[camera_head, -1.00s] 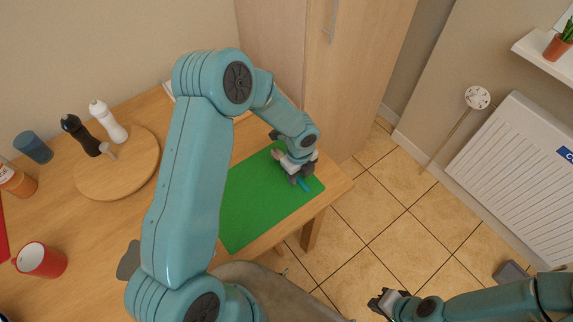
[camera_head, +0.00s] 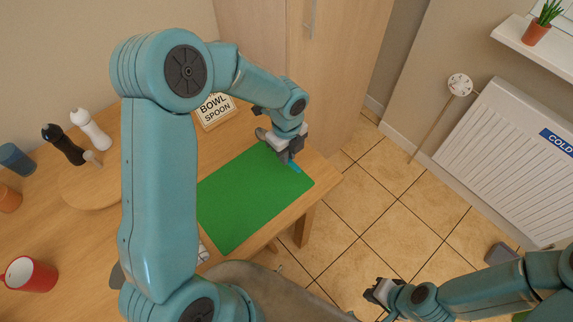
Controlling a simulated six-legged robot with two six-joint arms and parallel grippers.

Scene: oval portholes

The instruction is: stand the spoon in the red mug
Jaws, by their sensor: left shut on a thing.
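My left gripper (camera_head: 286,156) is over the far right part of the green mat (camera_head: 240,200), far from the mug. It is shut on the spoon. The spoon's blue handle (camera_head: 295,166) sticks out on one side, and a grey end, seemingly its bowl, shows on the other. I cannot tell whether the spoon is clear of the mat. My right gripper (camera_head: 376,294) hangs over the floor, away from the table; its jaw opening is unclear.
A round wooden board (camera_head: 85,190) holds a black grinder (camera_head: 63,144) and a white one (camera_head: 91,130). A blue cup (camera_head: 15,159) and an orange container (camera_head: 8,200) stand at left.

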